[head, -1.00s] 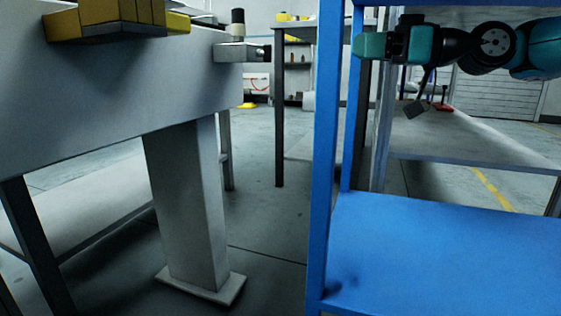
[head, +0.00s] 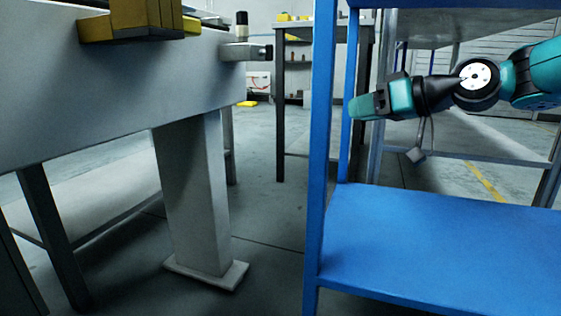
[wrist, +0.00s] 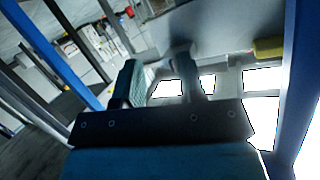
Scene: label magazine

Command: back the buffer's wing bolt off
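I cannot make out a wing bolt in either view. In the head view a grey block (head: 240,51) with a dark end juts from the right end of the grey bench. A small post with a dark top (head: 241,25) stands by it. Whether this is the buffer I cannot tell. My gripper (head: 356,108) is at the right, behind a blue upright and well apart from the block. In the wrist view its two fingers (wrist: 158,68) stand apart with nothing between them.
The blue rack's upright (head: 322,130) stands between the bench and my arm. Its lower shelf (head: 440,245) is empty. A yellow fixture (head: 125,27) sits on the grey bench (head: 110,95), which has a wide leg (head: 190,200). A dark-legged table (head: 280,100) stands behind.

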